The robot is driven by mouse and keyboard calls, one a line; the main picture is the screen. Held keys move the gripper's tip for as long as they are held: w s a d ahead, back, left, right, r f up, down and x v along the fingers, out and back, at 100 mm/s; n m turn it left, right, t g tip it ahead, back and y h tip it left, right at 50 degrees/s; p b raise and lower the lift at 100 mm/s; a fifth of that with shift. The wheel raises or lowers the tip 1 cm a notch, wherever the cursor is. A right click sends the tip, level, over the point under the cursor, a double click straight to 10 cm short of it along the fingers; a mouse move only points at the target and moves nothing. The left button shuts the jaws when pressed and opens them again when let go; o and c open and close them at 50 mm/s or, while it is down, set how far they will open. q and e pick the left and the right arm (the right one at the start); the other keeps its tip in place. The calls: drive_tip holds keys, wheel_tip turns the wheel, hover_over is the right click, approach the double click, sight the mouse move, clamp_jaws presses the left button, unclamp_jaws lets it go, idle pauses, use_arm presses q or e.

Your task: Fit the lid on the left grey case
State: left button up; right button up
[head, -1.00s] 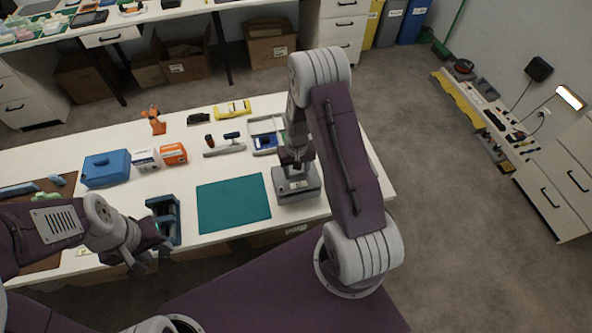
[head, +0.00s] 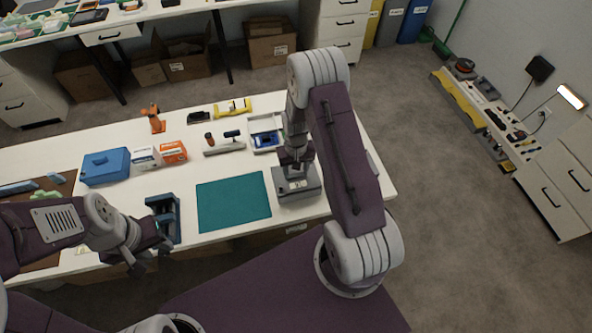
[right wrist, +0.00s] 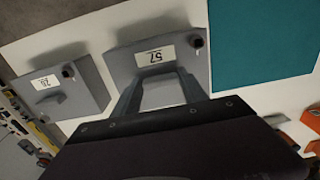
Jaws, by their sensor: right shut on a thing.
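The left grey case (head: 300,194) stands on the white table just right of the teal mat. Its grey lid (right wrist: 122,62), with a label reading 57 and a dark knob, is at the case top. My right gripper (head: 294,164) is over it, pointing down; in the right wrist view its fingers (right wrist: 158,98) are shut on the lid's handle. I cannot tell whether the lid is fully seated. A second grey case (right wrist: 85,95) with a label, handle and knob stands beside it, mostly hidden by my right arm in the head view. My left gripper (head: 150,260) is open and empty near the front edge.
The teal mat (head: 233,203) lies flat and bare. Left of it stand a blue-grey holder (head: 164,215), a blue box (head: 106,167) and small cartons (head: 173,151). A tray with a blue item (head: 265,138) is behind the case.

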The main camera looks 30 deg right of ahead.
drive_tip(key=shift+f+b, duration=0.45)
drive_tip(key=shift+f, duration=0.25)
drive_tip(key=o, duration=1.6)
drive_tip(key=shift+c, duration=0.2)
wheel_tip(320, 180, up, 9)
drive_tip(key=shift+r+b, duration=0.1)
drive_tip(key=shift+b, duration=0.35)
